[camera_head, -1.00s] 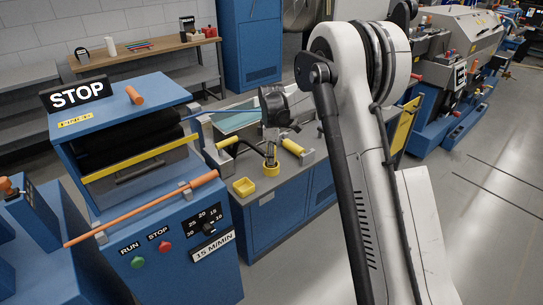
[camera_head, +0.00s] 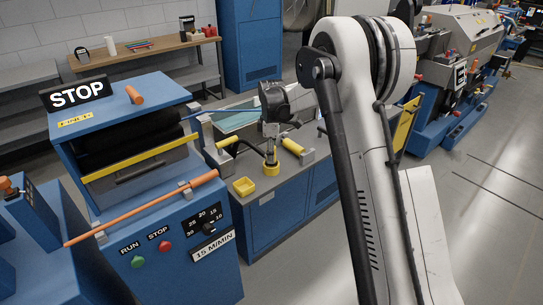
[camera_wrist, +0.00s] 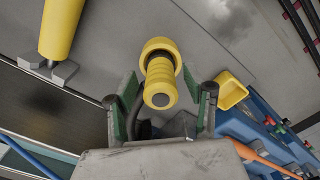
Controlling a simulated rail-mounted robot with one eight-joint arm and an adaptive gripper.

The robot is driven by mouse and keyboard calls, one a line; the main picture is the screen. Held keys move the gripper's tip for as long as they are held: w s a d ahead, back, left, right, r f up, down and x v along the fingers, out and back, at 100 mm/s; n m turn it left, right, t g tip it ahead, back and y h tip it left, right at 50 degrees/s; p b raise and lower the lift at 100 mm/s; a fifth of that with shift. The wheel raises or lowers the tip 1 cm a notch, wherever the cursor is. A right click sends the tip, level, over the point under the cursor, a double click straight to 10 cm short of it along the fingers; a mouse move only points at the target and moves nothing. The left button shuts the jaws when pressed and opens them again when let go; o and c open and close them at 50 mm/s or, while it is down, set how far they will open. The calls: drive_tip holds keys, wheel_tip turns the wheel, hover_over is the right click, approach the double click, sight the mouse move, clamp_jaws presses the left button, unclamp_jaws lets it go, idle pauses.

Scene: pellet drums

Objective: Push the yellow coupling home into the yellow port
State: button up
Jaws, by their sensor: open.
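The yellow coupling (camera_wrist: 160,99) shows as a ribbed stub in the wrist view, its round end toward the camera. Its far end meets a wider yellow ring, the port (camera_wrist: 160,48), also seen on the grey bench top in the head view (camera_head: 271,168). The coupling appears to stand in or over this ring; how deep it sits I cannot tell. My gripper (camera_wrist: 160,94) is open, one green-padded finger on each side of the coupling with gaps showing. In the head view my gripper (camera_head: 270,148) points down above the ring, and its fingers partly hide the coupling.
A yellow cylinder (camera_head: 292,146) in a grey bracket lies right of the ring. A yellow tray (camera_head: 244,187) sits front left. A yellow-ended black hose (camera_head: 227,142) lies behind left. The blue STOP machine (camera_head: 150,215) with an orange bar (camera_head: 140,209) stands left.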

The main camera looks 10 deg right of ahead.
wheel_tip(320, 180, up, 10)
drive_tip(key=shift+r, duration=0.1)
drive_tip(key=shift+s+r, duration=0.25)
drive_tip(key=shift+r, duration=0.3)
drive_tip(key=s+r+m+t, duration=0.25)
drive_tip(key=s+r, duration=0.35)
drive_tip(key=s, duration=0.4)
drive_tip(key=s+r+m+t, duration=0.1)
drive_tip(key=s+r+m, duration=0.4)
drive_tip(key=s, duration=0.5)
drive_tip(key=s+f+m+t, duration=0.2)
drive_tip(key=s+m, duration=0.1)
drive_tip(key=s, duration=0.8)
drive_tip(key=s+f+m+t, duration=0.1)
drive_tip(key=s+f+m, duration=0.1)
drive_tip(key=s, duration=0.9)
drive_tip(key=shift+f+m+t, duration=0.35)
drive_tip(key=shift+f+m, duration=0.05)
drive_tip(key=shift+m, duration=0.45)
